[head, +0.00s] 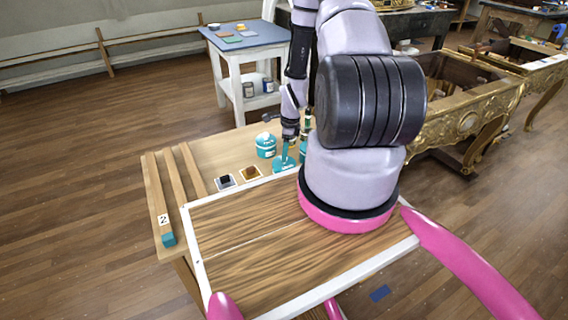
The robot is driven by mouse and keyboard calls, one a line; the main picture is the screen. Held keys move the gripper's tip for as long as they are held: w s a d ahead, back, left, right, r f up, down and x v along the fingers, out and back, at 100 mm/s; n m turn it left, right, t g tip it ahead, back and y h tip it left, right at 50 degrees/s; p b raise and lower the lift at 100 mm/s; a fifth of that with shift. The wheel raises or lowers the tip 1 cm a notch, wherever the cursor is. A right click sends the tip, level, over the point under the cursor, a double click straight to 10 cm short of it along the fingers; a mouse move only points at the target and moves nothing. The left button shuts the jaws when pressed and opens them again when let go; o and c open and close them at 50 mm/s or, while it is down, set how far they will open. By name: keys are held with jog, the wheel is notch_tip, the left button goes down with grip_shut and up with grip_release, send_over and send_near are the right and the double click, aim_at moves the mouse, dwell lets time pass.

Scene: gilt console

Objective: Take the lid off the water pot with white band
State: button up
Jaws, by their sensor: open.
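A teal pot with a white band and a lid with a pale knob (266,145) stands upright on the wooden bench. A second teal vessel (284,165) stands in front and to the right of it, with a teal upright piece on top. Part of another teal pot (303,151) shows farther right, mostly hidden behind my arm. My gripper (289,139) is open, above the pots and to the right of the white-banded pot, apart from its lid. The fingers are small and dark here, so their exact gap is hard to see.
A small white tile with a dark block (225,182) and a tan tile with a brown lump (250,173) lie left of the pots. Wooden strips (172,185) run along the bench's left side. A blue-topped white table (245,37) stands behind; gilt console frames (468,122) stand right.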

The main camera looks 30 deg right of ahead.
notch_tip(320, 180, down, 2)
jog(key=shift+a, duration=0.1)
jog(key=shift+w, duration=0.1)
grip_shut()
jog(key=shift+r, duration=0.1)
